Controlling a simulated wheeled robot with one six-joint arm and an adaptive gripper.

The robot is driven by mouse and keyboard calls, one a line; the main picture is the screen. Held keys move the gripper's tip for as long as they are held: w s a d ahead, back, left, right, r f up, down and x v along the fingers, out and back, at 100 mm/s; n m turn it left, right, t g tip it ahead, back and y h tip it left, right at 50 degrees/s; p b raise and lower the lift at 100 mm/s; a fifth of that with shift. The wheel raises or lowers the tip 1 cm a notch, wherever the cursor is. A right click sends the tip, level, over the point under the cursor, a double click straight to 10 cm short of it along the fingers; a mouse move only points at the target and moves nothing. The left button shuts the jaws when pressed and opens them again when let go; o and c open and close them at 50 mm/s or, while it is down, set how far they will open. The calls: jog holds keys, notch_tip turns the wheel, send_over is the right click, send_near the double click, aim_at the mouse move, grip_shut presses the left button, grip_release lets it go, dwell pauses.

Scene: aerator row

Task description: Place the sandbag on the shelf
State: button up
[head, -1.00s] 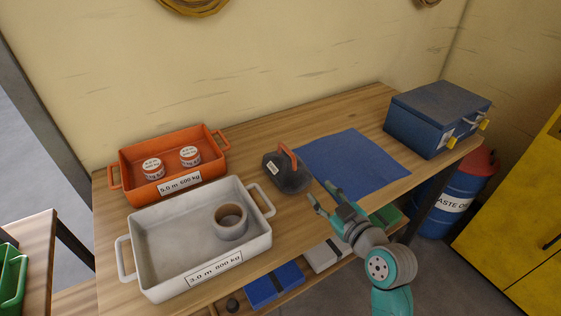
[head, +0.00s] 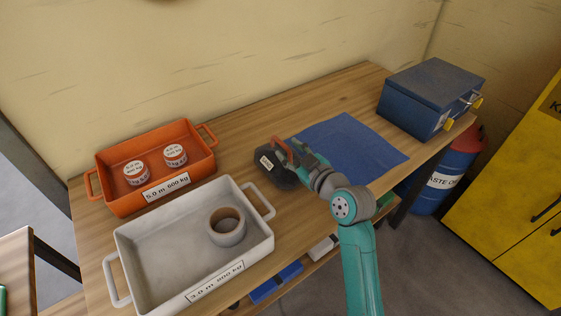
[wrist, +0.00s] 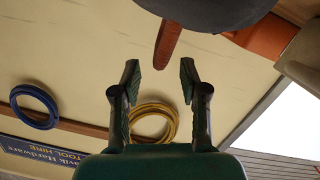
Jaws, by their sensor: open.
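The sandbag (head: 271,169) looks like a dark grey rounded bag with a white label and a red-orange strap handle (head: 281,150). It sits on the wooden workbench, between the white tray and the blue mat. My gripper (head: 291,150) is open at the handle, on its right side in the head view. The shelf below the bench shows only in part, behind my arm and the bench edge.
A white tray (head: 125,243) holds a tape roll (head: 226,228); an orange tray (head: 112,160) holds two labelled tins. A blue mat (head: 352,145) lies clear, left of a blue toolbox (head: 430,90). Blue (head: 270,285) and pale items lie below the bench's front edge.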

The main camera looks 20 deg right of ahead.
aim_at(284, 144)
jog(key=shift+x, duration=2.55)
jog(key=shift+f, duration=0.1)
grip_shut()
